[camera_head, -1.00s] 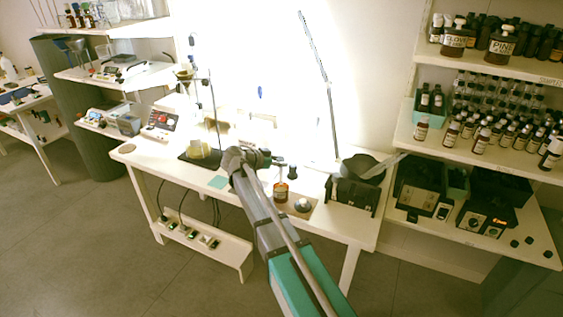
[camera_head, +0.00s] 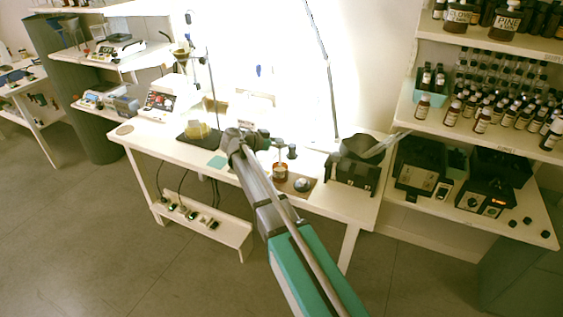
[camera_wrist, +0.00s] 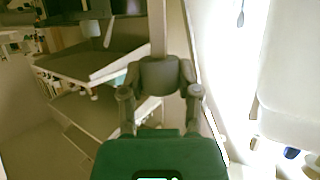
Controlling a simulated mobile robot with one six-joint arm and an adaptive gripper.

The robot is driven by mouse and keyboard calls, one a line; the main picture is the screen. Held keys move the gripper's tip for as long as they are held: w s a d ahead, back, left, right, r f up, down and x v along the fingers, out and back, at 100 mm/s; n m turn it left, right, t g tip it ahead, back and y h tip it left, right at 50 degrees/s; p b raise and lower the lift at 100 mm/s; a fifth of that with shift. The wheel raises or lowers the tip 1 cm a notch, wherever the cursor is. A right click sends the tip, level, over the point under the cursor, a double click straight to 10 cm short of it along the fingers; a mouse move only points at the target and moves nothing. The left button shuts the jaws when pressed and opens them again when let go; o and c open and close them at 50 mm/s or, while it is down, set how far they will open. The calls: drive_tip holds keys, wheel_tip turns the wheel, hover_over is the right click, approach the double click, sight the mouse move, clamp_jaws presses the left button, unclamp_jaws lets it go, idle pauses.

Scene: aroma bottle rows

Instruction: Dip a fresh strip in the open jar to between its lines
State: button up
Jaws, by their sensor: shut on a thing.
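In the wrist view my gripper (camera_wrist: 158,76) is shut on a narrow pale strip (camera_wrist: 157,28), which runs up out of the picture. The strip's lines cannot be made out. In the head view the strip is too small to tell whether its end is inside the jar or above it.
A small pale round item (camera_head: 302,185) sits right of the jar, and a small dark item (camera_head: 292,151) behind it. A black box (camera_head: 352,172) stands farther right. Bottle shelves (camera_head: 470,110) are at the right.

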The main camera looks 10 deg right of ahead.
drive_tip(key=shift+f+b, duration=1.55)
drive_tip(key=shift+f, duration=0.05)
idle(2.1)
drive_tip(key=shift+r, duration=0.15)
idle(0.7)
drive_tip(key=shift+r+p, duration=2.8)
drive_tip(key=shift+p, duration=0.15)
